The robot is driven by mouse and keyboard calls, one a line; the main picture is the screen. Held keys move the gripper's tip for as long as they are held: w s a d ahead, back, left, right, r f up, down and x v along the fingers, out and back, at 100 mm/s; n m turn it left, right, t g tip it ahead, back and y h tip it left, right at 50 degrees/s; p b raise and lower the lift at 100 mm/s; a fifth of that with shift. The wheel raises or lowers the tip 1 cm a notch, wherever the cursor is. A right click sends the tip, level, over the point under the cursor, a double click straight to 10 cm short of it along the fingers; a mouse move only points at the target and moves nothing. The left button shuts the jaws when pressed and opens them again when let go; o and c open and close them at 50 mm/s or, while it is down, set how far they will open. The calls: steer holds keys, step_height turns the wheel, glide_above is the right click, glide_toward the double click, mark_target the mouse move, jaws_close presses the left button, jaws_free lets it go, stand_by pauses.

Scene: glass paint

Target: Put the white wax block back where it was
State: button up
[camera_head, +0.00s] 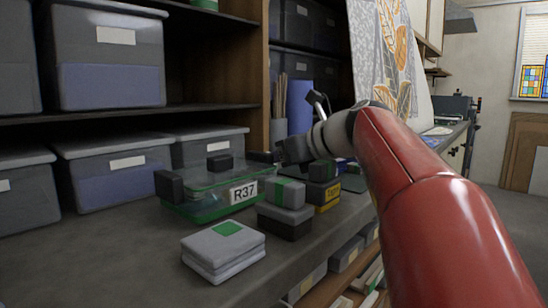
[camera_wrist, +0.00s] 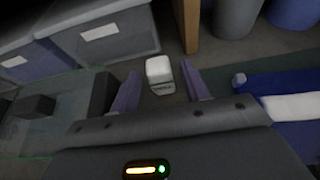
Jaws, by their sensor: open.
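A small white block (camera_wrist: 158,70), seemingly the white wax block, shows in the wrist view with a small dark-lettered label at its near end. It stands on the dark counter between the two fingers of my gripper (camera_wrist: 160,78). The fingers are open, with a visible gap on each side of the block. In the head view my gripper (camera_head: 284,151) is behind the clear green-edged R37 box (camera_head: 213,197), and I cannot make out the white block there.
Stacked small boxes (camera_head: 285,193) stand right of the R37 box. A folded grey-white stack (camera_head: 224,255) with a green patch lies in front. Grey lidded bins (camera_head: 115,172) line the back, beside a wooden upright (camera_head: 255,60). The counter's front left is clear.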

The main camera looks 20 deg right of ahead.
steer(key=v, duration=1.1)
steer(key=shift+d, duration=0.45)
